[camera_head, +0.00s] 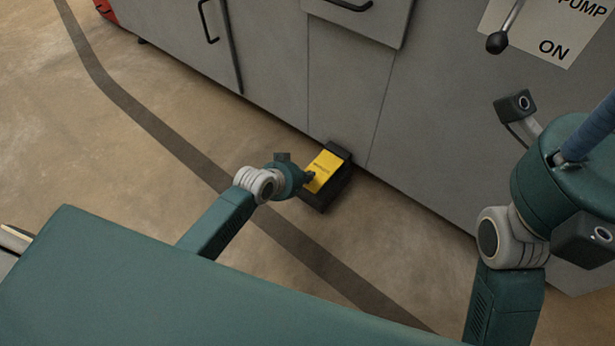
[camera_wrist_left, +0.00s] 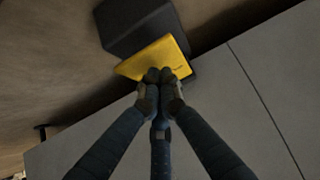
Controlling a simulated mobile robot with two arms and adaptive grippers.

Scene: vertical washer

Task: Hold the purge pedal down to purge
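The purge pedal is a yellow plate (camera_head: 324,167) on a black base (camera_head: 326,201) on the floor, against the foot of the grey cabinet. It also shows in the left wrist view (camera_wrist_left: 158,57), near the top centre. My left gripper (camera_head: 309,177) reaches down to the plate's near left edge. In the left wrist view its fingertips (camera_wrist_left: 159,76) are together and overlap the yellow plate, seemingly touching it. I cannot tell how far the plate is pressed. My right arm (camera_head: 549,190) is at the right edge; its fingertips are not clearly visible.
The grey cabinet front (camera_head: 420,130) rises behind the pedal. A lever with a black knob (camera_head: 497,42) hangs before a "PUMP ON" label (camera_head: 566,28) at upper right. A dark stripe (camera_head: 150,122) crosses the brown floor, which is clear left of the pedal.

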